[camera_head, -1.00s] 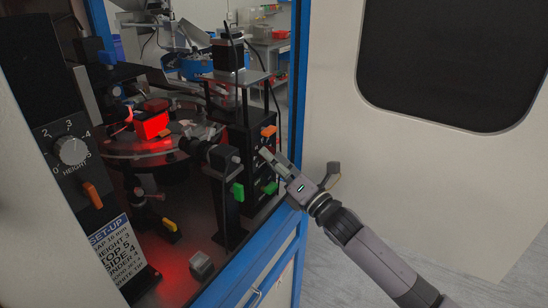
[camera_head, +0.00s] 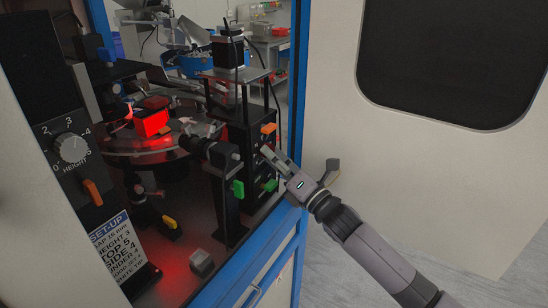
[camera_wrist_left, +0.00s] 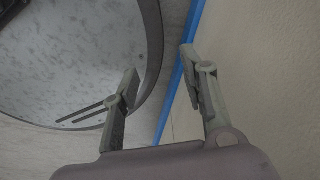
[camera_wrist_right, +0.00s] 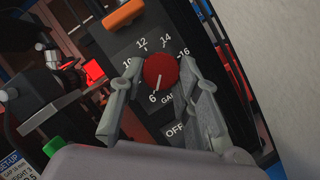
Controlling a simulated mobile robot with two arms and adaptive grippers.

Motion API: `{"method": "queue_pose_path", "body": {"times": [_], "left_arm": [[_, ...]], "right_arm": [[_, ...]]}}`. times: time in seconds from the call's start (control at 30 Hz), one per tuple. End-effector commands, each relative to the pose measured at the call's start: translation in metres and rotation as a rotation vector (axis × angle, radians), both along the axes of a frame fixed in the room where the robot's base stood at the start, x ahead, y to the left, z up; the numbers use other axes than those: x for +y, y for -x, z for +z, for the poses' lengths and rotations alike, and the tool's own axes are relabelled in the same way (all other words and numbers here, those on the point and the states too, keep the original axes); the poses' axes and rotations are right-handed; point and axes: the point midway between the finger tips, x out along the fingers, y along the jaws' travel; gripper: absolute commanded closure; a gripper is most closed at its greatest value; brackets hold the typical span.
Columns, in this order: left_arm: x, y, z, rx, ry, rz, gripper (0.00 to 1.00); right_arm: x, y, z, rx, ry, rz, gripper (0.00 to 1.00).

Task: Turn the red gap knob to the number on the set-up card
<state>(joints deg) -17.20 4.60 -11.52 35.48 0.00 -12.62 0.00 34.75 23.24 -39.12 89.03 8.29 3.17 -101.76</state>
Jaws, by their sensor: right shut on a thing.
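The red gap knob (camera_wrist_right: 160,70) sits on a black panel in the right wrist view. Its white pointer line points down toward the 6. The scale reads 10, 12, 14 and 16 around its top; the 8 is hidden. My right gripper (camera_wrist_right: 158,82) is shut on the knob, one finger on each side. In the head view my right gripper (camera_head: 269,152) hides the knob. The set-up card (camera_head: 115,245) stands at the lower left and reads gap 16 mm. My left gripper (camera_wrist_left: 158,65) is open and empty, away from the machine.
An orange switch (camera_wrist_right: 124,13) sits just above the gap dial. A height knob (camera_head: 72,148) is on the left panel.

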Motion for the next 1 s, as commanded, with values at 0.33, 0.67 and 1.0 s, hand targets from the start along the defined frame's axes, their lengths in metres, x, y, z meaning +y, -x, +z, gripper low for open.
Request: {"method": "queue_pose_path", "body": {"times": [0.33, 0.67, 1.0], "left_arm": [[0.000, 0.000, 0.009, -0.001, 0.000, 0.000, 0.60], [0.000, -0.001, 0.038, -0.001, 0.000, 0.001, 0.60], [0.000, -0.001, 0.068, -0.002, 0.000, 0.001, 0.60]], "right_arm": [[0.000, 0.001, 0.002, 0.050, -0.035, -0.001, 0.97], [0.001, 0.002, 0.007, 0.232, -0.165, -0.001, 0.97], [0.001, 0.002, 0.008, 0.415, -0.299, -0.002, 0.97]]}}
